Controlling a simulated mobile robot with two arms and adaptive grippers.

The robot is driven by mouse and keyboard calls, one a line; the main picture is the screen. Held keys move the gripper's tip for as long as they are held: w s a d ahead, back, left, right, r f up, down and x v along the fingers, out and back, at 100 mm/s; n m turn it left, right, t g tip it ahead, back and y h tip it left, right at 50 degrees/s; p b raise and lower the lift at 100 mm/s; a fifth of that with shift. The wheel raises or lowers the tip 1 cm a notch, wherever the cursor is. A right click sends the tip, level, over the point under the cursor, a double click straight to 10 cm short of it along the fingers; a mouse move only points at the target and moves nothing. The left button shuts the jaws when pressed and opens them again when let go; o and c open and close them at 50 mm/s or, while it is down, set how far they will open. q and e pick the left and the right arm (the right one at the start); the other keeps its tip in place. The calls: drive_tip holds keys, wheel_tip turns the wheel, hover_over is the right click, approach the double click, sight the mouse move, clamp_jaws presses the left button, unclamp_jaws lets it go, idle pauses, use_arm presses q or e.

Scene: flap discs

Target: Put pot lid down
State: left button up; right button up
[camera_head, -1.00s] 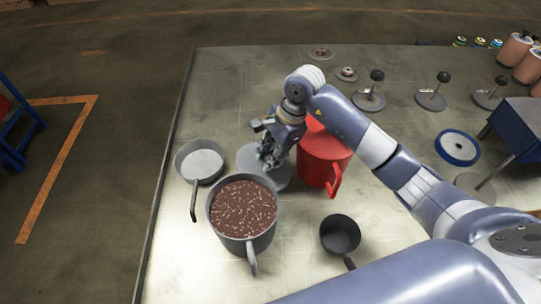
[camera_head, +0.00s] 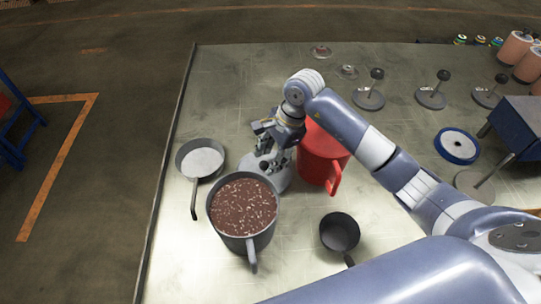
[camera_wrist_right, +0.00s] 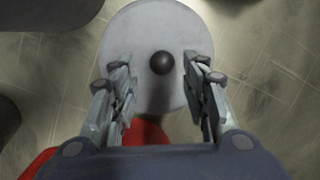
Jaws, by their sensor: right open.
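A round grey pot lid (camera_head: 280,181) lies on the table, beside the grey pot and the red pot. In the right wrist view the pot lid (camera_wrist_right: 147,25) shows as a pale disc with a dark ball knob (camera_wrist_right: 161,63). My right gripper (camera_wrist_right: 163,85) is open, with its fingers on either side of the knob and apart from it. In the head view my right gripper (camera_head: 268,164) is over the lid and hides much of it. The grey pot (camera_head: 243,210) is full of brown speckled contents. My left gripper is not in view.
The red pot (camera_head: 322,155) stands close to the right of my gripper. A small pan (camera_head: 201,160) is at the left, a dark pan (camera_head: 340,233) at the front. Knobbed lids (camera_head: 369,98) and a blue-rimmed disc (camera_head: 457,146) lie at the right. The back left is clear.

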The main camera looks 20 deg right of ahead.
drive_tip(key=b+v, duration=0.3)
drive_tip(key=v, duration=0.9)
